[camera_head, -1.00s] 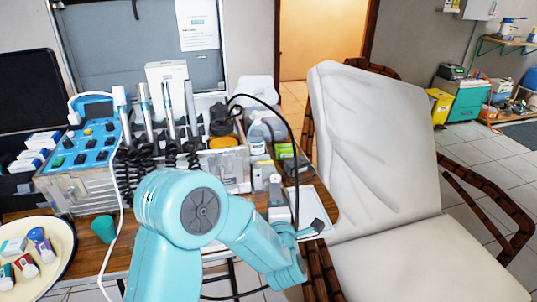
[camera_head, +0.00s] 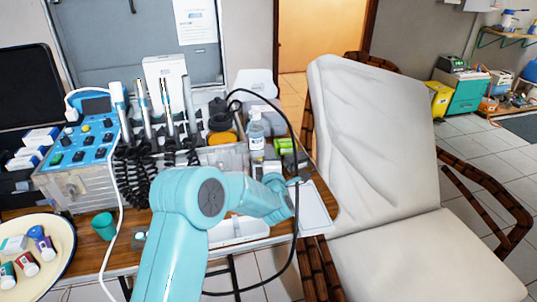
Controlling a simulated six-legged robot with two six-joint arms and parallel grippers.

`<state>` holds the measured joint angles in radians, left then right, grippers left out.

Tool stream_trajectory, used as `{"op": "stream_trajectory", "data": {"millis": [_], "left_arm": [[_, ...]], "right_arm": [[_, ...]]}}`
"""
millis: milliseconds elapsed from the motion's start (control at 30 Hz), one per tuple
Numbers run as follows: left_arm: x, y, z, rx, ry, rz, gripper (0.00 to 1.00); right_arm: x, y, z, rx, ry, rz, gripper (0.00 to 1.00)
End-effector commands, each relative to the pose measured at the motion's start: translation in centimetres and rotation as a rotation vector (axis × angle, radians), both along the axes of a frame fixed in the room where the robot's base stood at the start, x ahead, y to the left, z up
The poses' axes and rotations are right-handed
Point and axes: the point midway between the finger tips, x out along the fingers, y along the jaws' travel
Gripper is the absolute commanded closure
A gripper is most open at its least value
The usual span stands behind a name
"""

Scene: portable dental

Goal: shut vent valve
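I cannot make out a vent valve for certain. A blue control unit with knobs (camera_head: 84,143) stands at the left of the wooden table. A rack of corded dental handpieces (camera_head: 165,120) stands beside it. A black hose (camera_head: 294,135) arches down the table's right side and passes by my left gripper (camera_head: 284,190). My teal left arm comes up from the bottom and bends right. Its gripper is over the table's right part, near a white tray (camera_head: 315,207). The fingertips are small and partly hidden, so I cannot tell whether they hold anything. My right gripper is out of view.
A clear bottle (camera_head: 256,135) and a green box (camera_head: 284,146) stand behind the gripper. A green cup (camera_head: 104,226) and a round plate with small bottles (camera_head: 60,240) are at left. A white reclining chair (camera_head: 375,150) stands close to the table's right edge.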

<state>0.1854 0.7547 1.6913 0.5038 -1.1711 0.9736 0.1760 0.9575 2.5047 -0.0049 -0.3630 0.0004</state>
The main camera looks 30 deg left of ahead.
Motion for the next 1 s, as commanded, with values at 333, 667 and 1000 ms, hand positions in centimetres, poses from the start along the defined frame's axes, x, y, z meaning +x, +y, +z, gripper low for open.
{"op": "stream_trajectory", "data": {"millis": [333, 667, 1000], "left_arm": [[1.0, 0.9, 0.0, 0.001, 0.001, 0.001, 0.63], [1.0, 0.9, 0.0, 0.000, 0.000, 0.001, 1.00], [0.8, 0.7, -0.6, 0.001, -0.002, -0.067, 1.00]], "right_arm": [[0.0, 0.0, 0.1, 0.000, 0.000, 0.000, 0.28], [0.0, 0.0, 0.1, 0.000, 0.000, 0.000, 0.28], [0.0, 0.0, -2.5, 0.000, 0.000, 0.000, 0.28]]}}
